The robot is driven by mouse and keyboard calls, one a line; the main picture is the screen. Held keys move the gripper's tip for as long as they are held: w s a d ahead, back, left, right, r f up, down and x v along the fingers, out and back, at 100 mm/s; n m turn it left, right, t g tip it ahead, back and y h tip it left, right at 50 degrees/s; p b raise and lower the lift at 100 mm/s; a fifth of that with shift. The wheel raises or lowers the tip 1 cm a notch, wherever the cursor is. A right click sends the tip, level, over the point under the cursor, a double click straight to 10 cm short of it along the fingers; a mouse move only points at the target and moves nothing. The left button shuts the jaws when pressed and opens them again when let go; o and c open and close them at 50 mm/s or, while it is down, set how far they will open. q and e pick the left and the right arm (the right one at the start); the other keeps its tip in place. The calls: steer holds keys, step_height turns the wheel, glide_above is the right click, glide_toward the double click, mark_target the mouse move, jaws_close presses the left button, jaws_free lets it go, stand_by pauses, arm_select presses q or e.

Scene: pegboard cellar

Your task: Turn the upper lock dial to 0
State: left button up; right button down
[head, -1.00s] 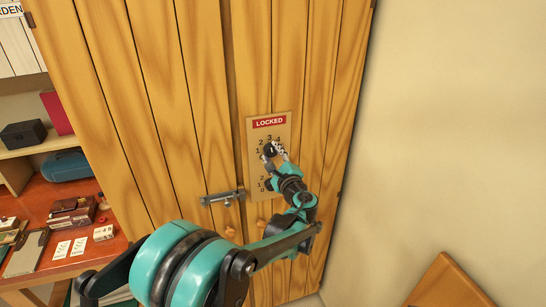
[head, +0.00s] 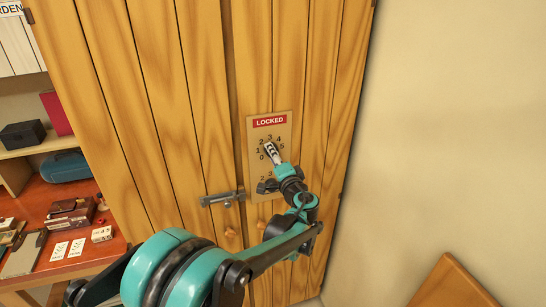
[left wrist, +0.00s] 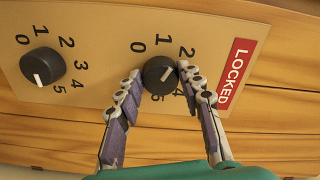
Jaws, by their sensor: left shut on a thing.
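The upper lock dial (left wrist: 159,74) is a black round knob with a white mark, on a tan plate (head: 284,132) below a red LOCKED sign (head: 269,122). In the left wrist view its mark points toward the 2. My left gripper (head: 269,148) is shut on this dial, one finger on each side; the fingers hide some numerals. In the head view the fingers hide most of the dial. A lower dial (left wrist: 42,66) shows in the left wrist view; its mark points downward, away from its numerals 0 to 4. My right gripper is not in view.
The plate is on a tall wooden cabinet (head: 190,90) with a metal bolt (head: 222,198) and round wooden knobs (head: 231,232) below. A red desk (head: 40,205) with small items stands at left. A bare wall (head: 450,120) is at right.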

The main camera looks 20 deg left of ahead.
arm_select(q)
steer(key=shift+d+f+n+b, duration=0.1)
steer(key=shift+n+b, duration=0.15)
steer(key=shift+n, duration=3.3)
steer(key=shift+d+f+n+b, duration=0.1)
steer(key=shift+n+b, duration=0.15)
steer(key=shift+n, duration=3.3)
steer(key=shift+w, duration=0.1)
steer(key=o, duration=1.1)
steer(key=shift+o, duration=0.2)
